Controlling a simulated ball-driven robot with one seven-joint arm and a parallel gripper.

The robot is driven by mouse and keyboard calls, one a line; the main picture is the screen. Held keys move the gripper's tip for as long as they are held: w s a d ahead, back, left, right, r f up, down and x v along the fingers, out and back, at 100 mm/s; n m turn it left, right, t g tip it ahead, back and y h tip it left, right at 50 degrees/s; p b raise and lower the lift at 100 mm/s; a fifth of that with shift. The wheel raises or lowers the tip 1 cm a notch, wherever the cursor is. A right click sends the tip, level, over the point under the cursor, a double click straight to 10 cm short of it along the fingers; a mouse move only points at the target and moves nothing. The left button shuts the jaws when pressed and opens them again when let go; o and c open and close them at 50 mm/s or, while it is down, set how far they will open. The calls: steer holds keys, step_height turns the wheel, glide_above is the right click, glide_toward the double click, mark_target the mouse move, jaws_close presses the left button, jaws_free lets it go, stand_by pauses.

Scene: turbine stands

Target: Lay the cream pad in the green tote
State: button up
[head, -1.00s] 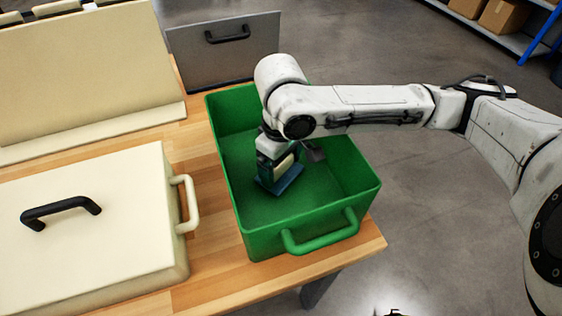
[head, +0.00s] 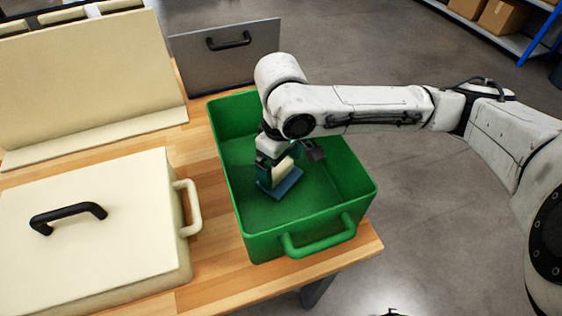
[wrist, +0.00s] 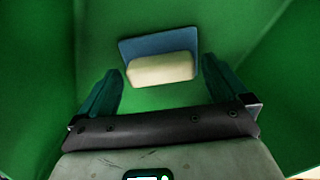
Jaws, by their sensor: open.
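The cream pad (head: 283,170) has a blue face or backing (head: 287,187) and is inside the green tote (head: 255,247). In the wrist view the cream pad (wrist: 162,70) lies against the tote's green floor, its blue part (wrist: 135,47) showing along the far and left edges. My gripper (head: 278,163) is down inside the tote, directly above the pad. In the wrist view my gripper (wrist: 161,68) is open, with a gap between each finger and the pad's ends. The exact height of the fingertips over the floor is hard to tell.
A cream lidded box (head: 90,240) with a black handle stands left of the tote on the wooden table (head: 205,165). A cream panel (head: 85,75) and a grey panel (head: 225,60) stand behind. The table's edge is close on the tote's right.

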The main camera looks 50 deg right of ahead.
mark_target(281, 168)
steer(key=shift+r+p, duration=2.05)
steer(key=shift+r, duration=0.4)
